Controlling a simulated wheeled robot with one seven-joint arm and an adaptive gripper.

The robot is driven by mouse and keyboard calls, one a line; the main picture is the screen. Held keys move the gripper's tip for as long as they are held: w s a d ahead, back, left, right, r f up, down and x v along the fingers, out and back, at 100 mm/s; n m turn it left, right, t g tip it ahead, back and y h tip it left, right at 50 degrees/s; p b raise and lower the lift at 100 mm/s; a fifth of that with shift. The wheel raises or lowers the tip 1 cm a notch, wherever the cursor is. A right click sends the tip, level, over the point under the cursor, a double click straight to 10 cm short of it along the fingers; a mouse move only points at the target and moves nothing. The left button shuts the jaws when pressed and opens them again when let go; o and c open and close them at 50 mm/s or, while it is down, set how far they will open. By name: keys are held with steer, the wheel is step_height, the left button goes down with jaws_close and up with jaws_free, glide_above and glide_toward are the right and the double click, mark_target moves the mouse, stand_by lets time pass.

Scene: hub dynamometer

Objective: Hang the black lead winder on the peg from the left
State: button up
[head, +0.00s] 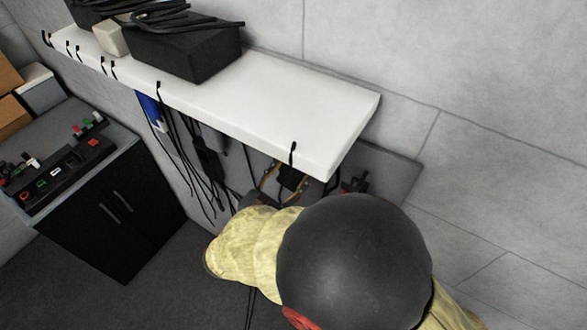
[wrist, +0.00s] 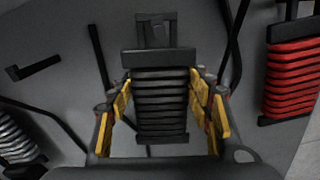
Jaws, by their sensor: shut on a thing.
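The black lead winder (wrist: 160,105) is upright in the middle of the wrist view, with dark cord wound in layers between two end plates. My gripper (wrist: 161,96) has its yellow-padded fingers on both sides of it and is shut on it. A dark frame (wrist: 156,30) shows just above the winder; I cannot tell whether it is part of the winder or a holder on the panel. A dark bar (wrist: 34,68), which looks like a bare peg, sticks out at the left. In the head view, my gripper (head: 283,184) is below the shelf's near end, partly hidden by my arm.
A red winder (wrist: 292,78) hangs close on the right, and a grey one (wrist: 16,140) is at lower left. The white shelf (head: 330,110) overhangs the panel. Dark leads (head: 205,160) hang left of my gripper. A black cabinet (head: 115,205) stands farther left.

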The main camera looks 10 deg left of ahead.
stand_by(0.3)
steer(key=o, duration=1.4)
steer(key=shift+s, duration=0.1)
steer(key=v, duration=1.2)
